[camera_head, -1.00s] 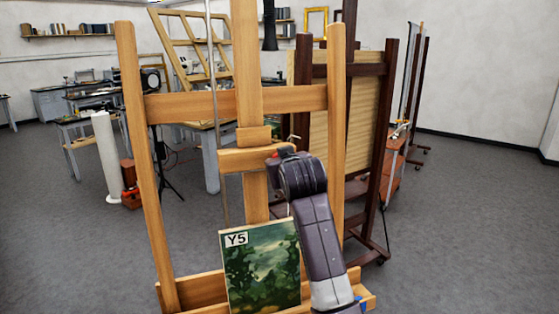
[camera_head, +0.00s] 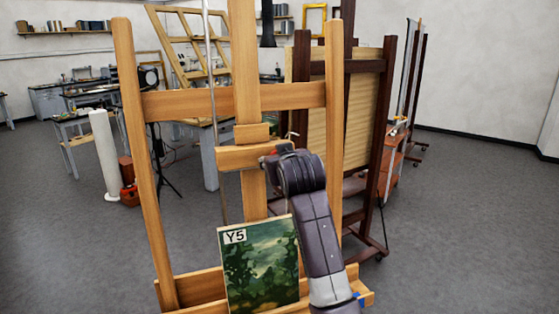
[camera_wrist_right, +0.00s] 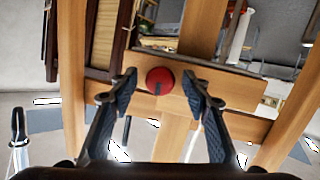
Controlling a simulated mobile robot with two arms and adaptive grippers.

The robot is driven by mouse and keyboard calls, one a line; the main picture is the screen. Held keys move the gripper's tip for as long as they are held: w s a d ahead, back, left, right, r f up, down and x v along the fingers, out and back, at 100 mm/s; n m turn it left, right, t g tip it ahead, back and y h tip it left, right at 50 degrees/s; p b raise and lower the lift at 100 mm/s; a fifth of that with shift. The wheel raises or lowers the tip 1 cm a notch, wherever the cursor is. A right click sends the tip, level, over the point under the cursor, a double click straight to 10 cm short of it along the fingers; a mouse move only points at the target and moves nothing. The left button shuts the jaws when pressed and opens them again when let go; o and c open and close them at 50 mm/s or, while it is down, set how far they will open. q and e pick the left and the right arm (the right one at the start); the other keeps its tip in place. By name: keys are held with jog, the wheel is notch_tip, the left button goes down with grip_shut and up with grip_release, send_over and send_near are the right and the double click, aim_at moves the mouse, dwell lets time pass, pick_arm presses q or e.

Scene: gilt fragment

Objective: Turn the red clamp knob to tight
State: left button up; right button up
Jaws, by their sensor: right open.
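The red clamp knob (camera_wrist_right: 160,80) is a round red knob on the wooden clamp block of the easel (camera_head: 244,157). In the right wrist view it sits between the two fingertips of my right gripper (camera_wrist_right: 160,87), which is open. A gap shows between each fingertip and the knob. In the head view my right arm reaches up to the clamp block and mostly hides the knob; only a bit of red shows. Which way the knob is turned cannot be told. My left gripper is out of view.
A green landscape painting (camera_head: 259,264) marked Y5 stands on the easel's lower ledge, close to my right arm. A dark wooden easel (camera_head: 385,120) stands behind to the right. A white cylinder (camera_head: 104,155) and workbenches are at the left back. The floor at right is clear.

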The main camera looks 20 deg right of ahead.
jog(key=v, duration=1.2)
